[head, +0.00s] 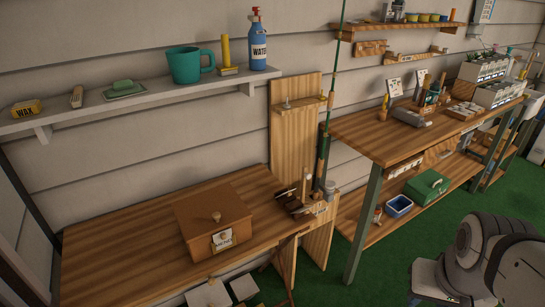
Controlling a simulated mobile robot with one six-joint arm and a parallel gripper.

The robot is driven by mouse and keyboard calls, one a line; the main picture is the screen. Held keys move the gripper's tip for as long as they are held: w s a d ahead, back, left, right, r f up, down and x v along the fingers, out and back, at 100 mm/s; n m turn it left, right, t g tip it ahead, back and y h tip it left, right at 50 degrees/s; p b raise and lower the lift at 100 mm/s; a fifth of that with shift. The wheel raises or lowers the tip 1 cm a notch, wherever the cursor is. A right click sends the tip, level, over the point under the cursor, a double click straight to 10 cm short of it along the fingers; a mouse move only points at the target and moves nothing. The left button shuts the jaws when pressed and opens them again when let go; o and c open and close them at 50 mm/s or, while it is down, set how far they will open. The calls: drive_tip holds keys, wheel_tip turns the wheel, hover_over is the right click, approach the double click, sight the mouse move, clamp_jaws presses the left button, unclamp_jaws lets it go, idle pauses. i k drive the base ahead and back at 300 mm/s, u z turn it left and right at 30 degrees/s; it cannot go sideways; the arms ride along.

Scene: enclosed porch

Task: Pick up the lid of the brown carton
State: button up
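The brown carton (230,251) is a low box on the left wooden table in the head view. Its lid (205,200) is a flat brown top with a small round knob (216,216), and it appears closed. A pale label and another small knob show on the carton's front. Part of my arm shows at the bottom right, well apart from the carton. I cannot make out any gripper fingers in the picture.
A wooden upright with tools stands at the left table's (110,265) right end. A wall shelf (150,92) above holds a teal mug (186,66) and a blue bottle (258,45). A cluttered workbench (365,140) stands right. Bare tabletop lies left of the carton.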

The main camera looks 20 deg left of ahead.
sight(199, 216)
drive_tip(key=u, duration=0.55)
drive_tip(key=i, duration=1.15)
drive_tip(key=u, duration=0.7)
